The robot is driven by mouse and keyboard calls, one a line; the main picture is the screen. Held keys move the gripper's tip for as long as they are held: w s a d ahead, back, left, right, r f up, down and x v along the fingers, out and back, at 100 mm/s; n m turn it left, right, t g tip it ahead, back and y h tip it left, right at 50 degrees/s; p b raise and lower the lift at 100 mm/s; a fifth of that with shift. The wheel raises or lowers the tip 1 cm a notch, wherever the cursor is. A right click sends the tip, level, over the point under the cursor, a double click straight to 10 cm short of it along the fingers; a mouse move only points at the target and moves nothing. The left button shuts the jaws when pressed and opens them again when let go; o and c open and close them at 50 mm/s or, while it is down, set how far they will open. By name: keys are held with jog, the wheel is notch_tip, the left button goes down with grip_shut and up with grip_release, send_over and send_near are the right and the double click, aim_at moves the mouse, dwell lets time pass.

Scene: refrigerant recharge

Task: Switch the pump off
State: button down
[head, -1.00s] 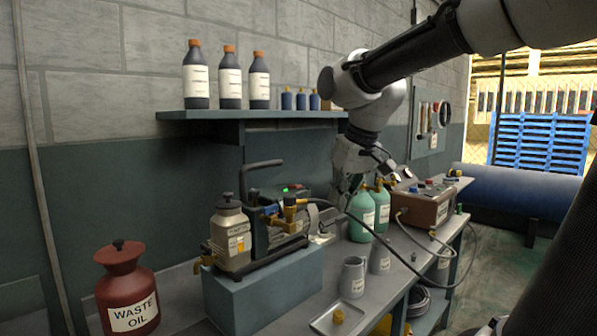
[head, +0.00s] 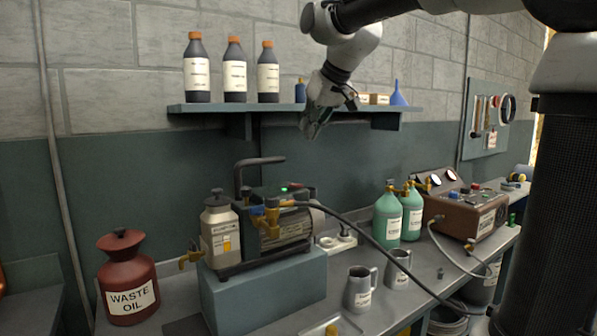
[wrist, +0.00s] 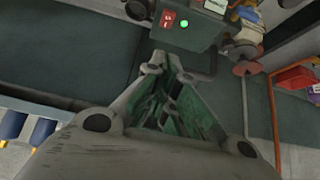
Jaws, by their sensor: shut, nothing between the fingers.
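The pump (head: 290,228) is a dark unit with a black handle, on a blue-grey block on the bench. A green light (head: 284,188) glows on its top, with a small red part (head: 303,186) beside it. In the wrist view the pump top (wrist: 196,35) shows the lit green light (wrist: 184,23) and a red switch-like part (wrist: 167,20) with white marks. My gripper (head: 314,132) is shut and empty, pointing down above the pump's right end and apart from it. In the wrist view my gripper (wrist: 170,62) points toward the pump top. The switch position is unclear.
A shelf (head: 215,108) with orange-capped bottles is on the wall behind my gripper. A pale canister (head: 217,230) and brass fittings (head: 268,215) crowd the pump's front. A black hose (head: 375,245) runs right, past green bottles (head: 387,217). A red waste oil can (head: 128,280) stands left.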

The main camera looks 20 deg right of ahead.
send_over(299, 185)
jog(key=w, duration=0.2)
jog(key=f, duration=0.8)
jog(key=shift+s+a+f, duration=0.1)
jog(key=shift+s+a, duration=0.05)
jog(key=shift+s, duration=0.05)
jog(key=shift+s+f, duration=0.25)
jog(key=shift+f, duration=1.65)
jog(key=shift+s+f, duration=0.1)
jog(key=shift+s+d+f, duration=0.15)
jog(key=shift+d+f, duration=0.05)
jog(key=shift+f, duration=0.1)
jog(key=shift+r, duration=0.1)
